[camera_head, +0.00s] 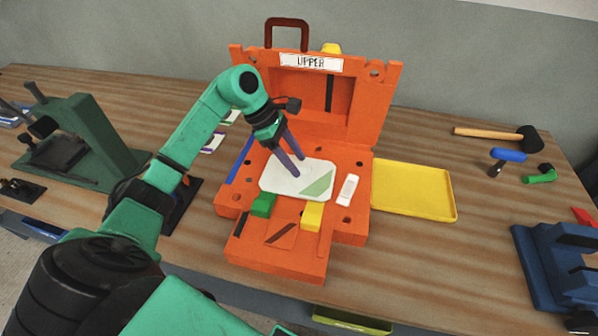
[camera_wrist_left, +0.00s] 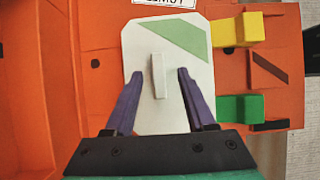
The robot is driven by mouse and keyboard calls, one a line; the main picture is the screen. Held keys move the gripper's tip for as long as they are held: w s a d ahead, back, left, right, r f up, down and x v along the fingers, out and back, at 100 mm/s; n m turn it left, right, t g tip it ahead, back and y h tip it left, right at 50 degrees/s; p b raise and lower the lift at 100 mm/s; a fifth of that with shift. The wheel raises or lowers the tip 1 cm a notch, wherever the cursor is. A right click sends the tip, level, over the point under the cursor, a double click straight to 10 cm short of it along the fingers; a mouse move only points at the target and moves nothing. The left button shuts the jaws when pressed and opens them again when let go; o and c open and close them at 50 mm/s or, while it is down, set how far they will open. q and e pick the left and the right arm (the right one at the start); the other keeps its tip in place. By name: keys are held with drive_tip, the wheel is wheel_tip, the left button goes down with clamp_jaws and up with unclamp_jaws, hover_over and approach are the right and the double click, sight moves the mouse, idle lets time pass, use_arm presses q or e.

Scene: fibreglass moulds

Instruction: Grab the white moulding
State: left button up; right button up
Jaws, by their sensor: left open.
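The white moulding (camera_head: 283,183) is a flat white plate with rounded corners and a green diagonal patch. It lies in the lower half of the open orange mould (camera_head: 345,226). In the left wrist view the moulding (camera_wrist_left: 140,45) has a raised white rib (camera_wrist_left: 158,78) at its middle. My left gripper (camera_head: 298,167) is open above the moulding, its two purple fingers pointing down. In the left wrist view the fingers (camera_wrist_left: 160,74) stand on either side of the rib, apart from it. My right gripper is not in view.
Green (camera_head: 263,204) and yellow (camera_head: 312,215) blocks sit at the moulding's front edge. A yellow tray (camera_head: 414,190) lies to the right, with a mallet (camera_head: 490,132) beyond. A green press (camera_head: 85,140) stands left.

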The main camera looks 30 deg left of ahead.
use_arm(q)
clamp_jaws()
drive_tip(key=shift+w, duration=0.1)
idle(1.2)
